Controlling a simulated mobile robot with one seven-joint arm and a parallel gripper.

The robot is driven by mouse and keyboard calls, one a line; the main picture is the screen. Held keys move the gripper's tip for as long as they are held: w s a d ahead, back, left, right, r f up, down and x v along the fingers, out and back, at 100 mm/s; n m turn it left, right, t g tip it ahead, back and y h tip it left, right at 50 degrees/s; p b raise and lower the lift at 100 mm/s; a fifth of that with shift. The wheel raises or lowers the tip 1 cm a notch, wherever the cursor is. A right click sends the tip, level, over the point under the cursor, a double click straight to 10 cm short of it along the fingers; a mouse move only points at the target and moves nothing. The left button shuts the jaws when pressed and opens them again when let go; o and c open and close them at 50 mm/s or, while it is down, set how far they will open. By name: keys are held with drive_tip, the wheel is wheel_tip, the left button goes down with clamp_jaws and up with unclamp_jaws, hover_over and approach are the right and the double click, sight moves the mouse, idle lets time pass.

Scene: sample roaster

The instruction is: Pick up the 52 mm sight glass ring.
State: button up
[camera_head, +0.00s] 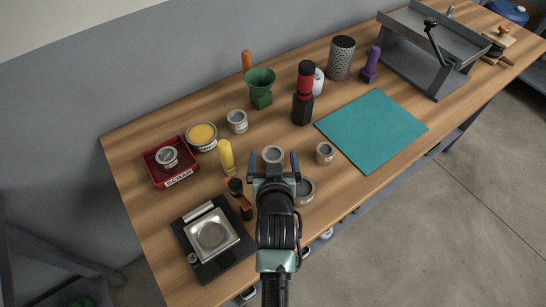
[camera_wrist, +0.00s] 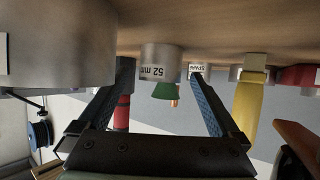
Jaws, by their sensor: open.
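The 52 mm sight glass ring (camera_head: 272,154) is a short grey cylinder standing on the wooden bench, straight ahead of my gripper (camera_head: 273,163). The fingers are apart with nothing clamped. I cannot tell whether the fingertips reach past the ring's near side. A larger grey ring (camera_head: 305,191) stands close to the right of my gripper. Another small labelled grey ring (camera_head: 325,153) stands further right.
A yellow tool (camera_head: 226,157) and an orange-black tool (camera_head: 240,198) stand left of my gripper. A "SPARE" tin (camera_head: 237,121) stands behind. A red SCRAP tray (camera_head: 183,179) holds another ring. A scale (camera_head: 213,236) is front left. A teal mat (camera_head: 371,129) lies clear at right.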

drive_tip(key=shift+w+f, duration=0.1)
drive_tip(key=shift+w, duration=0.15)
drive_tip(key=c, duration=1.5)
drive_tip(key=shift+c, duration=0.2)
